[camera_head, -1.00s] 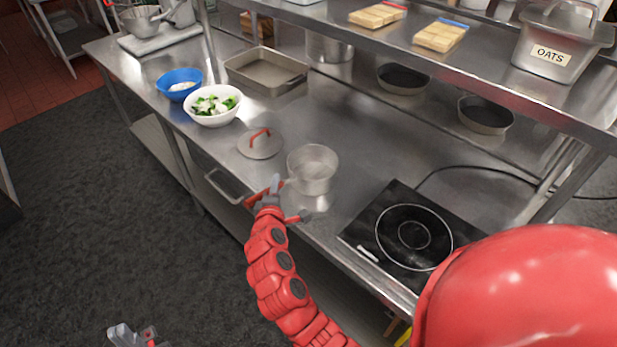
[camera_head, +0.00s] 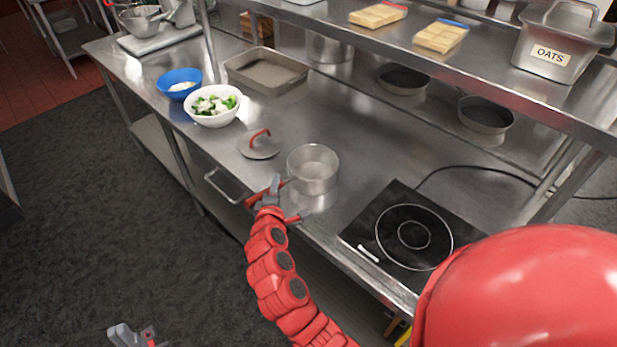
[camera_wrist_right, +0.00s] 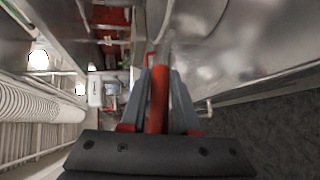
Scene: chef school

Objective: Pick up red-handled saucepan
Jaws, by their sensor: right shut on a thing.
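The saucepan (camera_head: 313,172) is a round, empty metal pot near the front edge of the steel counter, left of the hob. Its red handle (camera_wrist_right: 158,98) points toward the front edge. My right gripper (camera_head: 275,196) is at the handle; in the wrist view its grey fingers lie on both sides of the handle and are shut on it. Part of the handle is hidden by the gripper in the head view. I cannot tell if the pot's base touches the counter. My left gripper (camera_head: 134,336) is low over the dark floor at the bottom edge, only partly in view, away from the counter.
A lid (camera_head: 259,147) with a red handle lies left of the saucepan. A black induction hob (camera_head: 375,215) is to the right. A white bowl of vegetables (camera_head: 213,120), a blue bowl (camera_head: 193,76) and a baking tray (camera_head: 233,77) stand farther left. A shelf (camera_head: 480,82) overhangs the back.

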